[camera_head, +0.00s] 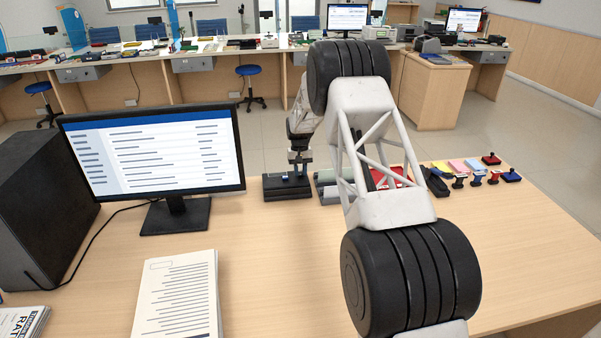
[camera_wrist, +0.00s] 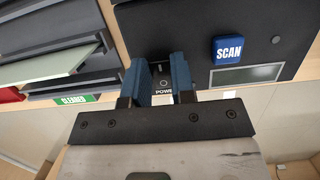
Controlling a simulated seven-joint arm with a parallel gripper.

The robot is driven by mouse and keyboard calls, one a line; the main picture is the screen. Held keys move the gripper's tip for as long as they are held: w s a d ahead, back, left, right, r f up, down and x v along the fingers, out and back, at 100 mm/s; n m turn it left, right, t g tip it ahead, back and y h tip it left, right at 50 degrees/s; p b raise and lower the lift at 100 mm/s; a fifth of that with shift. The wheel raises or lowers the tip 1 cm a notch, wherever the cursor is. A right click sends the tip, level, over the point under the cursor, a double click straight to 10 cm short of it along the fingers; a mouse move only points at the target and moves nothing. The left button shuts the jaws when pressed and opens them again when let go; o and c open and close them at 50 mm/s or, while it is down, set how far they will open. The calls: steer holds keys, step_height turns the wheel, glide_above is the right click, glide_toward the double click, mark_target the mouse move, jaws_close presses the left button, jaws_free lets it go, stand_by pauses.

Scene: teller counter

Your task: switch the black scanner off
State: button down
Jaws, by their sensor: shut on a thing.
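The black scanner (camera_head: 287,193) stands near the far edge of the desk, right of the monitor. In the wrist view the scanner (camera_wrist: 262,22) shows a blue SCAN button (camera_wrist: 228,50), a small grey display window and a POWER label, partly hidden. My gripper (camera_head: 299,158) is above the scanner, pointing down. In the wrist view its two blue fingers (camera_wrist: 161,78) stand close on either side of the small dark power switch (camera_wrist: 162,71), shut on it. The switch's exact position, on or off, cannot be told.
Stacked dark trays (camera_wrist: 45,45) with a green CLEARED label stand beside the scanner. A monitor (camera_head: 152,150) and papers (camera_head: 178,300) are on the left of the desk. Stamps and coloured pads (camera_head: 475,166) lie on the right. The front middle of the desk is clear.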

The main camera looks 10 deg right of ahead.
steer(key=shift+w+g, duration=0.15)
steer(key=shift+g, duration=0.35)
steer(key=c, duration=1)
jaws_free()
steer(key=shift+o, duration=0.2)
steer(key=shift+r, duration=0.1)
steer(key=v, duration=0.7)
steer(key=shift+w+r, duration=0.15)
steer(key=shift+r, duration=0.15)
steer(key=shift+r, duration=0.15)
